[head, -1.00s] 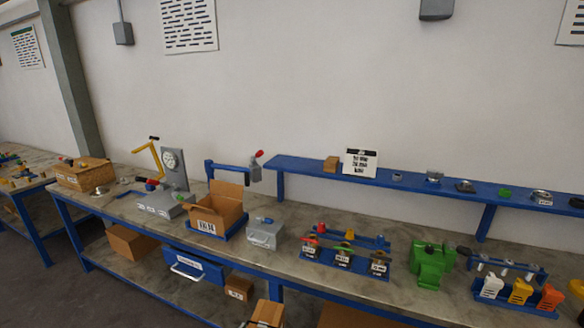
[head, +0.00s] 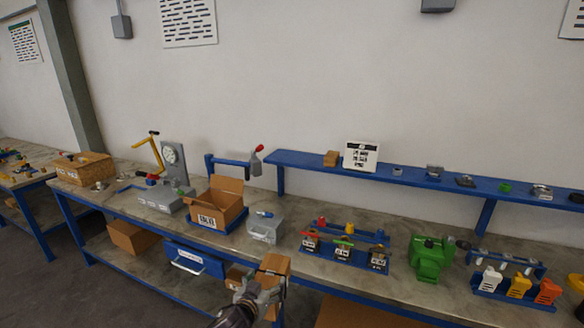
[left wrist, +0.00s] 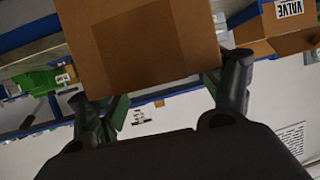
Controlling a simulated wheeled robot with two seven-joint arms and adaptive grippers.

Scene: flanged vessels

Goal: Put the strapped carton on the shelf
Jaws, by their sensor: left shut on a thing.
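The strapped carton (head: 275,265) is a brown box in front of the bench edge, low in the middle of the head view. My left gripper (head: 262,289) is shut on it from the near side. In the left wrist view the carton (left wrist: 145,40) fills the top middle, with a darker brown patch on its face. The two fingers of the left gripper (left wrist: 155,95) reach along its sides. I cannot make out a strap clearly. The blue shelf (head: 410,180) runs along the wall behind the bench. My right gripper is not in view.
On the shelf stand a small brown box (head: 331,158), a white sign (head: 361,156) and several small metal parts. The bench holds an open VALVE carton (head: 217,203), a grey box (head: 265,228), a blue fixture (head: 345,252) and a green vise (head: 431,258). The shelf's left end looks bare.

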